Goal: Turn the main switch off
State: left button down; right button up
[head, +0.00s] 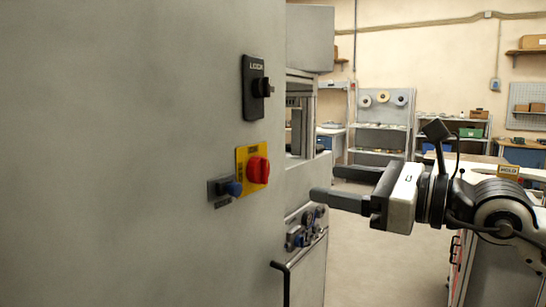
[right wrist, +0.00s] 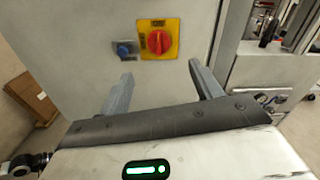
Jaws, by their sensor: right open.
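The main switch is a red rotary knob (head: 258,170) on a yellow plate (head: 242,158), mounted on the face of a grey cabinet (head: 120,150). In the right wrist view the red knob (right wrist: 158,42) and yellow plate (right wrist: 174,50) are ahead, framed by the fingers; its grip looks roughly upright. My right gripper (head: 325,183) is open and empty, to the right of the switch and apart from it. Its two fingers (right wrist: 160,72) point toward the panel, slightly below the knob in the right wrist view. My left gripper is not in view.
A blue button (head: 234,188) on a grey plate sits left of and below the knob. A black LOCK switch (head: 262,87) is above it. Small fittings and a black handle (head: 286,280) are lower right. Shelves (head: 382,128) stand far behind. A brown box (right wrist: 32,95) shows at left.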

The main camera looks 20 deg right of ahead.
aim_at(267, 172)
jog(key=p+x, duration=0.5)
jog(key=x, duration=0.6)
jog(key=shift+s+a+r, duration=0.1)
jog(key=shift+w+a+p, duration=0.3)
jog(key=shift+w, duration=0.05)
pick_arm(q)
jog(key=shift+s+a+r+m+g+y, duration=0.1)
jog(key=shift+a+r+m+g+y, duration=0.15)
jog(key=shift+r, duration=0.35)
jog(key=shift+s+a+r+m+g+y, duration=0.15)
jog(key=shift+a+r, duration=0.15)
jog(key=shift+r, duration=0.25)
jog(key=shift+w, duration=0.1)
pick_arm(e)
jog(key=c, duration=1)
